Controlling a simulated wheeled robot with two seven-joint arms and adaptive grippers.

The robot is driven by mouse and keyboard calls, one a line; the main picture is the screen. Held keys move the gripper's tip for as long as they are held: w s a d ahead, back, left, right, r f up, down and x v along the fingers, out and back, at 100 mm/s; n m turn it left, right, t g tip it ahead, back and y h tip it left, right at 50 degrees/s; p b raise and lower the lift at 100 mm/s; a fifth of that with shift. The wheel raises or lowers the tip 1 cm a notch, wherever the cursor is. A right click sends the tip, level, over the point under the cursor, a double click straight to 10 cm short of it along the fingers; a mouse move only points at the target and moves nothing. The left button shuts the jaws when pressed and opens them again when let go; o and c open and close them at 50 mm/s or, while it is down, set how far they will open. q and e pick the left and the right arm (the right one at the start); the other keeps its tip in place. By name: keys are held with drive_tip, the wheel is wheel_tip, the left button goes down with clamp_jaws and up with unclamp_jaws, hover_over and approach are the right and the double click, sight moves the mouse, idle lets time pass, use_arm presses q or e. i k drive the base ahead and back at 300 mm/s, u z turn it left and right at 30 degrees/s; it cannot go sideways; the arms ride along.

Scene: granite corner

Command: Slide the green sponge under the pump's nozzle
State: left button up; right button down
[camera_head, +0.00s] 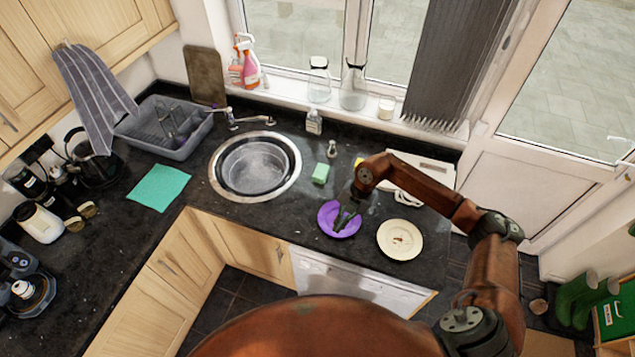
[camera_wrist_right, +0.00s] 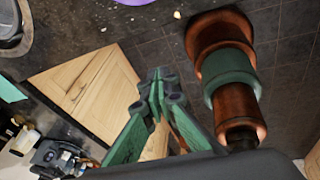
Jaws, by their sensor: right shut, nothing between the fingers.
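The green sponge (camera_head: 321,173) lies on the dark counter just right of the sink in the head view. A clear pump bottle (camera_head: 314,122) stands behind it at the back of the counter, apart from it. The direction of its nozzle is too small to tell. My right gripper (camera_head: 341,222) is over the purple plate (camera_head: 327,213), to the front right of the sponge. In the wrist view my right gripper (camera_wrist_right: 157,80) is shut and empty; sponge and pump do not show there. My left gripper is not in view.
The round sink (camera_head: 216,178) is left of the sponge. A small metallic item (camera_head: 332,148) and a yellow item (camera_head: 357,162) stand near the sponge. A cream plate (camera_head: 400,252) lies right of the purple one. A dish rack (camera_head: 185,151) and turquoise cloth (camera_head: 159,187) are further left.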

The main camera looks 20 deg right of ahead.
sight(320, 175)
drive_tip(key=i, duration=1)
